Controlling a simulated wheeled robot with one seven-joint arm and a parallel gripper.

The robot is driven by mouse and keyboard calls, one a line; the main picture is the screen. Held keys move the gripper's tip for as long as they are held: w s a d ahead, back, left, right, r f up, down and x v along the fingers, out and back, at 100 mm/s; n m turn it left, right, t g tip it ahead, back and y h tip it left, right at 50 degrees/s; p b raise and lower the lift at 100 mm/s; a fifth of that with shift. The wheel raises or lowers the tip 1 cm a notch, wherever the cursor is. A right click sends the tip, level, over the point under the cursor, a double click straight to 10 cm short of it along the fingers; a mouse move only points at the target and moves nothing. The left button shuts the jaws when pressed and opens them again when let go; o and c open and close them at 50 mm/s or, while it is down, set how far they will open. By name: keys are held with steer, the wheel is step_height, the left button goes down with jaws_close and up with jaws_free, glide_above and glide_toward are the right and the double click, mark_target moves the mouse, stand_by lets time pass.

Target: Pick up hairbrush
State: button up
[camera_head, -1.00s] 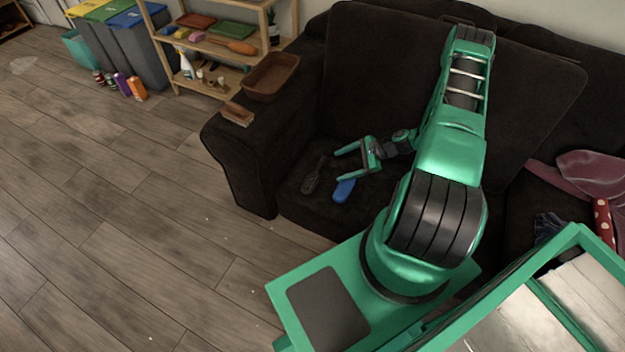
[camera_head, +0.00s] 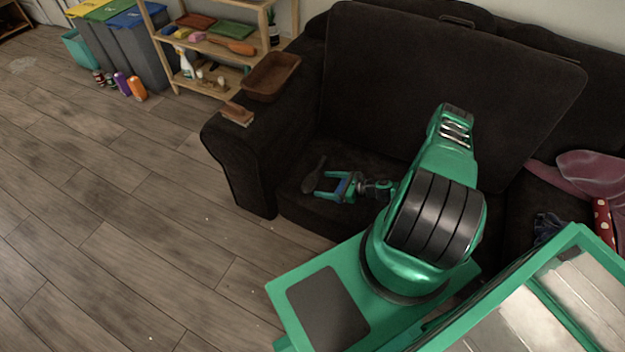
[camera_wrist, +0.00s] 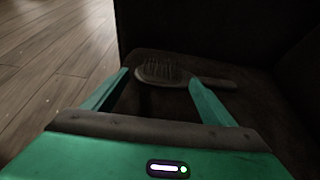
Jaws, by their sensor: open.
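The hairbrush (camera_head: 309,184) is dark and lies on the sofa seat. In the wrist view the hairbrush (camera_wrist: 162,73) lies crosswise ahead of my gripper, bristles up, its handle pointing right. My gripper (camera_head: 322,184) is open and low over the seat, its fingertips close to the brush. In the wrist view my gripper (camera_wrist: 158,80) has its left fingertip near the end of the brush head and its right fingertip by the handle. Nothing is held. I cannot tell whether a finger touches the brush.
The dark sofa's armrest (camera_head: 245,140) rises at the left, carrying a brown tray (camera_head: 271,84) and a wooden brush (camera_head: 237,114). The backrest (camera_head: 420,90) stands behind. The wooden floor at left is largely clear.

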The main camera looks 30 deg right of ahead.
mark_target(311, 180)
steer(key=x, duration=0.6)
steer(key=shift+w+r, duration=0.25)
steer(key=shift+w, duration=0.2)
steer(key=c, duration=1.2)
